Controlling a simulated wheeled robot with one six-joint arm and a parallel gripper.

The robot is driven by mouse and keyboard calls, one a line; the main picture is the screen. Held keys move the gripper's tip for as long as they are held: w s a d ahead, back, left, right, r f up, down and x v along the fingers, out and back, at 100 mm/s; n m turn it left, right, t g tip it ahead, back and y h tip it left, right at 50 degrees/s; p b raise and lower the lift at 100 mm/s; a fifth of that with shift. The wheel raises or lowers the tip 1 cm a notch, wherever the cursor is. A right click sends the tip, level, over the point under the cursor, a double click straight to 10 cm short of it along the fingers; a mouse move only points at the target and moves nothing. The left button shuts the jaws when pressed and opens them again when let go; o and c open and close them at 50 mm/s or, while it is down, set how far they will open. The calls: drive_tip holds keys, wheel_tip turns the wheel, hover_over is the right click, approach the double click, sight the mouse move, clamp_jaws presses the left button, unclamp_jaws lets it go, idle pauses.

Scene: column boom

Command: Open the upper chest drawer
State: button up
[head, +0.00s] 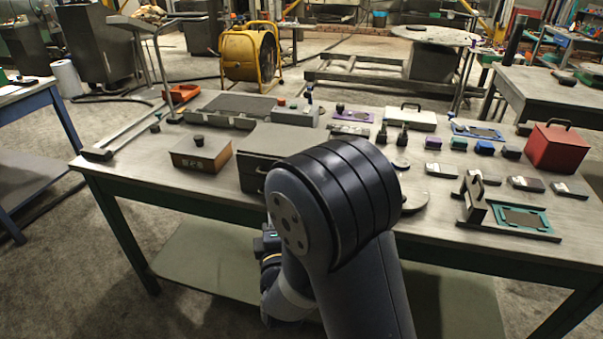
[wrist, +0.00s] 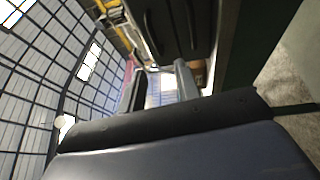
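The grey chest (head: 285,139) stands on the workbench in the head view, behind my arm, which hides much of its front. A dark handle (head: 260,171) shows on its left front part. In the wrist view, which is turned on its side, the dark chest front (wrist: 174,22) appears at the top, with bar-like handles on it. My gripper (wrist: 160,72) seems open and empty, with a gap between a dark finger and a pale grey finger. It is apart from the handles. In the head view my arm hides the fingers.
A brown box with a black knob (head: 201,154) stands left of the chest. A round grey plate (head: 414,200) lies to its right. A teal-framed fixture (head: 522,217) and a red box (head: 556,148) are farther right. The green bench edge (head: 170,201) runs along the front.

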drive_tip(key=w+r+p, duration=0.2)
drive_tip(key=w, duration=0.9)
drive_tip(key=shift+s, duration=0.1)
drive_tip(key=shift+c, duration=0.5)
clamp_jaws()
